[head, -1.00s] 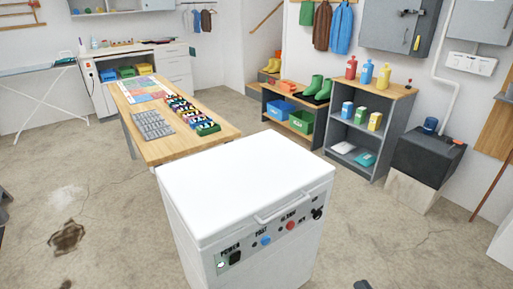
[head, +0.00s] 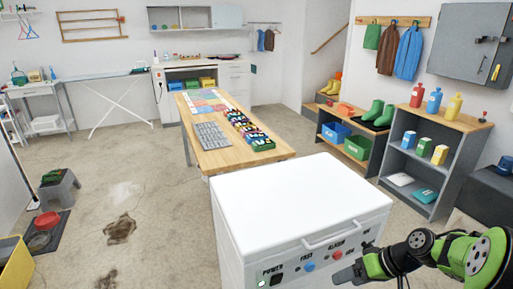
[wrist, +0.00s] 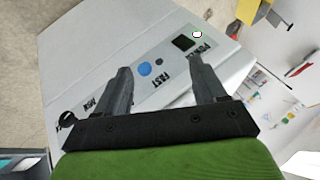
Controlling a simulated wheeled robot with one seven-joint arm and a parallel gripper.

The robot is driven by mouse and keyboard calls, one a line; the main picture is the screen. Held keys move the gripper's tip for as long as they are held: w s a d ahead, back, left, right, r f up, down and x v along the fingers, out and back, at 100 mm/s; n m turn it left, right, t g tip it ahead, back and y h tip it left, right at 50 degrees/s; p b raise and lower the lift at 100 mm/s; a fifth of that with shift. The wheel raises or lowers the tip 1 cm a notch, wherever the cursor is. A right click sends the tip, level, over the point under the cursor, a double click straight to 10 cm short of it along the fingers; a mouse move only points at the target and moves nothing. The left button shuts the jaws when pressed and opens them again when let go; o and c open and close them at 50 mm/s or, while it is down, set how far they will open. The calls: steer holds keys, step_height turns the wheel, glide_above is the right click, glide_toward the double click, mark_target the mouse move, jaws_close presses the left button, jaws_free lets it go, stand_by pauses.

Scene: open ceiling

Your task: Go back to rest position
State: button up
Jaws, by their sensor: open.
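My gripper (head: 347,274) is at the lower right of the head view, by the front of a white chest-like appliance (head: 300,195). In the wrist view, its two dark fingers (wrist: 160,65) stand apart with nothing between them. Beyond them is the appliance's control panel, with a blue FAST button (wrist: 144,68) and a black POWER switch (wrist: 183,42). The lid looks closed, and its handle (head: 335,238) is at the front edge. Whether the fingers touch the panel is hard to tell; they seem apart from it. Part of my arm is cut off by the frame.
A wooden table (head: 215,158) with small items stands behind the appliance. A grey shelf (head: 440,125) with bottles and boxes stands to the right. The floor (head: 165,215) between is mostly clear.

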steer(key=s+a+r+h, duration=0.5)
steer(key=s+a+r, duration=0.5)
steer(key=r, duration=0.2)
steer(key=s+a+r+m+t+h, duration=0.1)
steer(key=s+r+t+h, duration=0.15)
steer(key=s, duration=0.85)
step_height(320, 180, up, 18)
steer(key=p, duration=1.7)
steer(key=shift+s+f+m+y, duration=0.2)
steer(key=shift+f+m+y, duration=0.1)
steer(key=shift+y, duration=0.15)
steer(key=shift+r, duration=0.1)
